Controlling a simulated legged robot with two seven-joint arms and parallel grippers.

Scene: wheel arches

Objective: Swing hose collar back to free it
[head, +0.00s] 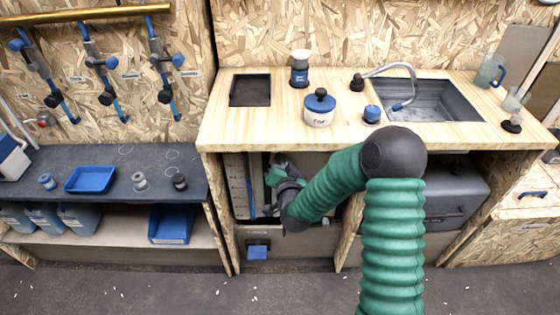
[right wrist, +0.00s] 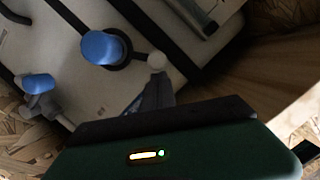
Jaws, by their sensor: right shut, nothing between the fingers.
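My right arm reaches into the open cupboard under the worktop, and my right gripper (head: 272,182) is partly hidden in shadow there, near a pale tank (head: 237,180). In the right wrist view the fingers (right wrist: 158,92) are shut and empty. Just beyond their tips is a white ball (right wrist: 157,60) on a dark lever. The lever joins a black ring around a blue cap (right wrist: 98,48) on the pale tank. I cannot tell whether the fingertips touch the ball. A second blue piece (right wrist: 39,84) sits on a grey fitting to the left. I cannot tell which part is the hose collar. My left gripper is out of view.
The wooden worktop (head: 220,128) above holds a blue-lidded pot (head: 319,108) and a sink (head: 430,100). A grey box (head: 455,190) fills the cupboard's right side. A dark shelf (head: 110,165) with a blue tray (head: 90,180) stands to the left.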

